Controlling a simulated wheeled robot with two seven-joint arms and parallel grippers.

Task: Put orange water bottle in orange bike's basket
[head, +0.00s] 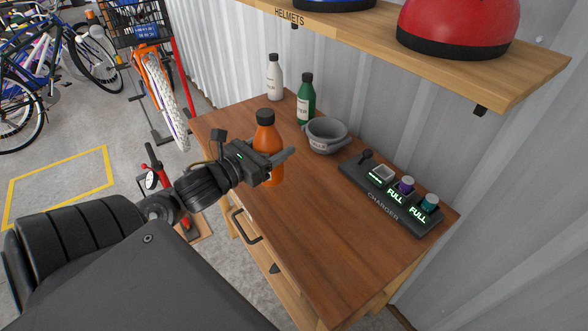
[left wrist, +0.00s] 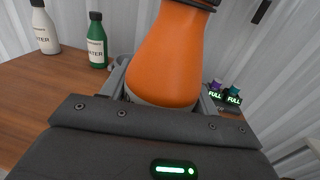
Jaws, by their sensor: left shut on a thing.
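The orange water bottle (head: 265,135) with a black cap stands upright at the left part of the wooden table in the head view. My left gripper (head: 277,165) is shut on it around its lower body. In the left wrist view the orange bottle (left wrist: 170,60) fills the space between the fingers. Whether its base touches the table cannot be told. The orange bike (head: 158,85) stands at the upper left, with a black wire basket (head: 125,22) at its front, partly cut off by the frame's top. My right gripper is not in view.
A white bottle (head: 274,80), a green bottle (head: 306,100), a grey bowl (head: 324,136) and a charger (head: 385,192) are on the table (head: 300,240). A shelf (head: 480,70) with helmets hangs above. Other bikes (head: 40,75) stand far left. Open floor (head: 95,140) lies between.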

